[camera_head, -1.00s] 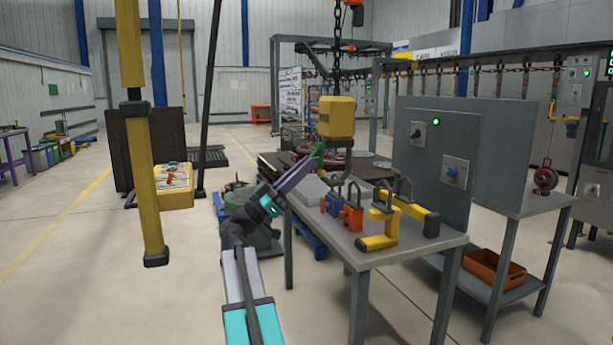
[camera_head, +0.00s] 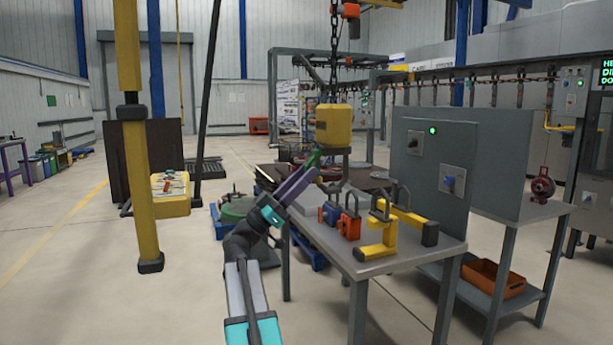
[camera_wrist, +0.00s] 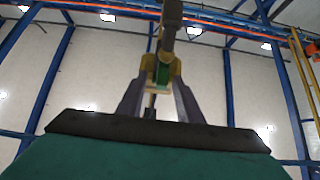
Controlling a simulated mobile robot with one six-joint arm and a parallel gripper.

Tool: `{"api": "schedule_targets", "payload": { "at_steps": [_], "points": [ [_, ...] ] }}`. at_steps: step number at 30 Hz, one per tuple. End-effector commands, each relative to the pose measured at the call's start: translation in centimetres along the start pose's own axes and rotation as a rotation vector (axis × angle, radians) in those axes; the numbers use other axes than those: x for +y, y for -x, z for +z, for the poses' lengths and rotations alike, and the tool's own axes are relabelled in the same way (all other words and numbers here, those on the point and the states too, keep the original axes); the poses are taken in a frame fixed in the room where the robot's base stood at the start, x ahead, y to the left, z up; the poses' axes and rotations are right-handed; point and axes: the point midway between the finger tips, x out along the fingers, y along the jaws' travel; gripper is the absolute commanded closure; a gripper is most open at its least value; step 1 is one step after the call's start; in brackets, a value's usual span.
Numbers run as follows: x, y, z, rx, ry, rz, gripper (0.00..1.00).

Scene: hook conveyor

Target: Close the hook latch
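The yellow hook block (camera_head: 334,124) hangs on a dark chain above the far left end of the grey table. The grey hook (camera_head: 346,162) is below it and shows only partly. My gripper (camera_head: 314,160), with purple fingers, reaches up to the lower left of the block. A green piece, perhaps the latch, shows at its tip. In the wrist view, my fingers (camera_wrist: 160,75) have yellowish ends on either side of this green piece (camera_wrist: 162,74). A dark grey-brown part, perhaps the hook, runs down from the top there. I cannot tell whether the fingers touch the green piece.
The table (camera_head: 375,262) carries a blue padlock, an orange padlock (camera_head: 349,224) and a yellow shackled piece (camera_head: 385,225). A grey control panel (camera_head: 435,170) stands on its right. Floor is open at front left.

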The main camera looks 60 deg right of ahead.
Motion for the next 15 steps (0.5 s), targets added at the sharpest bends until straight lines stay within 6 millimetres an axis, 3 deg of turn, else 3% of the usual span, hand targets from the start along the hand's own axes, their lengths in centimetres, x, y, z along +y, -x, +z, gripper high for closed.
{"api": "schedule_targets", "payload": {
  "at_steps": [8,15],
  "points": [
    [-0.1,0.2,-0.1,0.003,-0.001,-0.003,0.67],
    [-0.1,2.0,-0.1,0.003,0.0,-0.006,0.67]
  ]
}}
